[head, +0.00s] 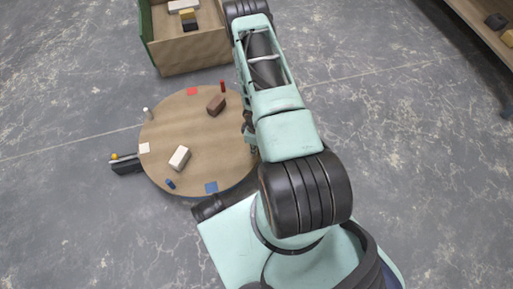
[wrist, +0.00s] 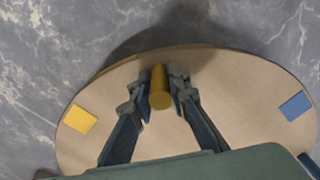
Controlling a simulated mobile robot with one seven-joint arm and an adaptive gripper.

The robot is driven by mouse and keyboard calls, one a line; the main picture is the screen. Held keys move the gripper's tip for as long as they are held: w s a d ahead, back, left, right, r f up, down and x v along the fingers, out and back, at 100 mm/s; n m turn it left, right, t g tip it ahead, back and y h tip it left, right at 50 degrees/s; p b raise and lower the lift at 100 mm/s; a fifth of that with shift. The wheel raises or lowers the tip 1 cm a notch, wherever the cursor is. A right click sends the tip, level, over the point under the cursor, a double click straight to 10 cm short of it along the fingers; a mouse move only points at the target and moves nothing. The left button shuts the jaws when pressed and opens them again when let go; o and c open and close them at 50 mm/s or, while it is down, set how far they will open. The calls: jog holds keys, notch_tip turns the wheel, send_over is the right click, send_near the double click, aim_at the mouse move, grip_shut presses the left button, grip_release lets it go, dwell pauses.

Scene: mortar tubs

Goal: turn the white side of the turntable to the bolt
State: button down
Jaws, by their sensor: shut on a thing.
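The round wooden turntable (head: 208,140) lies in the head view, with a red patch (head: 192,91), a white patch (head: 144,148) and a blue patch (head: 211,187) at its rim. The white patch is at the left, close to the dark bracket (head: 127,167) with a yellow-topped bolt (head: 114,156), slightly above it in the picture. The yellow patch (wrist: 80,119) shows in the wrist view. My gripper (wrist: 160,90) is shut on an upright yellow peg (wrist: 160,97) near the rim. My arm hides the turntable's right edge in the head view.
A white peg (head: 147,112), red peg (head: 222,86) and blue peg (head: 171,184) stand near the rim. A brown block (head: 216,105) and a cream block (head: 180,158) lie on top. A wooden crate (head: 193,53) stands behind. A shelf (head: 484,28) is far right. Floor at left is clear.

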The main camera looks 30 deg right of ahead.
jog(key=shift+w+d, duration=0.3)
jog(key=c, duration=1.8)
grip_release()
jog(key=shift+c, duration=0.2)
jog(key=shift+s+a+r, duration=0.1)
jog(key=shift+r, duration=0.2)
notch_tip(320, 180, up, 12)
jog(key=shift+f, duration=0.25)
